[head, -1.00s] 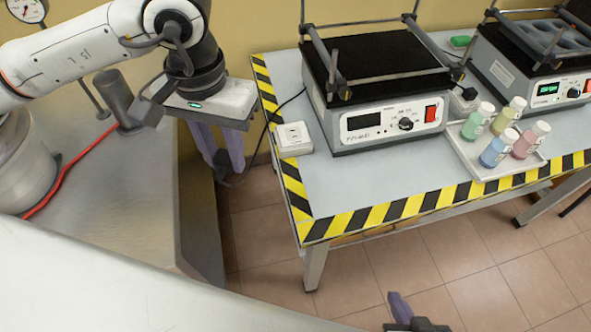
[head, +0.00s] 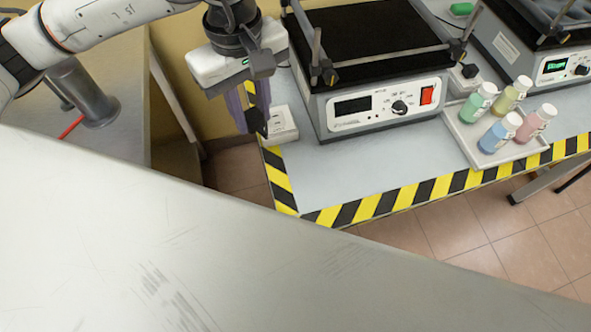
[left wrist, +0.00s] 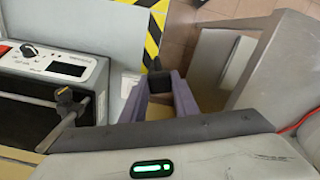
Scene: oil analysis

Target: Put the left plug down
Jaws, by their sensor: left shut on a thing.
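My left gripper (head: 247,122) hangs at the left end of the table, its purple fingers pointing down. It is shut on a black plug (head: 257,121), partly hidden by the fingers. In the left wrist view the plug (left wrist: 158,83) shows between the fingertips. A white socket box (head: 283,124) sits on the table just right of the plug in the head view; it also shows in the left wrist view (left wrist: 130,84), partly behind a finger. I cannot tell whether plug and socket box touch. My right gripper is out of view.
A hotplate device (head: 380,105) with a red switch stands right of the socket box. A white tray (head: 468,140) holds several coloured bottles. A second device (head: 545,65) stands at back right. The table front is clear, edged with striped tape (head: 400,195).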

